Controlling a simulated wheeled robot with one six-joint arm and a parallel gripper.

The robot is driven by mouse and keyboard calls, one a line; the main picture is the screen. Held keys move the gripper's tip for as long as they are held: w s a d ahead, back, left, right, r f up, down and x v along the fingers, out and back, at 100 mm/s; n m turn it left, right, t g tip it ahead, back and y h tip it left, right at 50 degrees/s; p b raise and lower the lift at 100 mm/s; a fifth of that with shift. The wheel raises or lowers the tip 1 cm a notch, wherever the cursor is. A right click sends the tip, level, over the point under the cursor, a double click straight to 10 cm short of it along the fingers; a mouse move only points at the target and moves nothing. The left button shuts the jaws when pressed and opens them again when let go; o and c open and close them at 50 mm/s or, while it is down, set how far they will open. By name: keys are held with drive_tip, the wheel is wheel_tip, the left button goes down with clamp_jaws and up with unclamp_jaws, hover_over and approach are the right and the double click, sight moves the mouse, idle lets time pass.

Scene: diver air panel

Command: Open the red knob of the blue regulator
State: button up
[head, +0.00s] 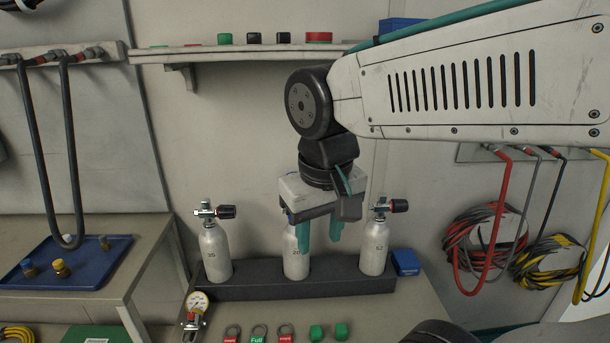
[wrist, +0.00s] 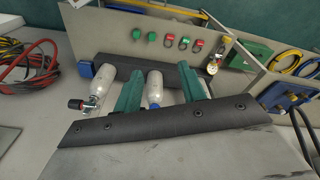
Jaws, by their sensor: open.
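My gripper (head: 320,238) points down at the middle cylinder (head: 296,262), its teal fingers spread open. In the wrist view, the middle cylinder (wrist: 154,88) shows between the open fingers (wrist: 160,80). A small blue part (head: 290,216) shows at this cylinder's top, mostly hidden by my gripper; I cannot tell if it is the blue regulator. No red knob shows on it. A round gauge (head: 198,303) with a red part below it stands front left, and also shows in the wrist view (wrist: 213,68).
The left cylinder (head: 216,254) and right cylinder (head: 375,252) have black-handled valves. All three stand in a dark rack (head: 260,292). A blue box (head: 405,262) lies at its right. Several rings and green caps lie in front. A shelf (head: 200,54) is above; hoses hang right.

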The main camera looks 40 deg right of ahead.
drive_tip(key=w+d+r+m+h, duration=0.1)
drive_tip(key=w+d+m, duration=0.25)
drive_tip(key=w, duration=0.55)
drive_tip(key=w+d+r+m+h, duration=0.1)
drive_tip(key=w+d+m, duration=0.25)
drive_tip(key=w, duration=0.45)
drive_tip(key=w+d+f+m+h, duration=0.1)
drive_tip(key=w+d+f+m, duration=0.15)
drive_tip(key=w, duration=0.45)
drive_tip(key=w+d+f+m+h, duration=0.1)
drive_tip(key=w+d+f+m, duration=0.1)
drive_tip(key=w+d+m, duration=0.35)
drive_tip(key=shift+n, duration=0.6)
drive_tip(key=x, duration=0.4)
drive_tip(key=w+a+x, duration=0.1)
drive_tip(key=x, duration=0.1)
drive_tip(key=shift+d+f, duration=0.1)
drive_tip(key=shift+f, duration=0.45)
clamp_jaws()
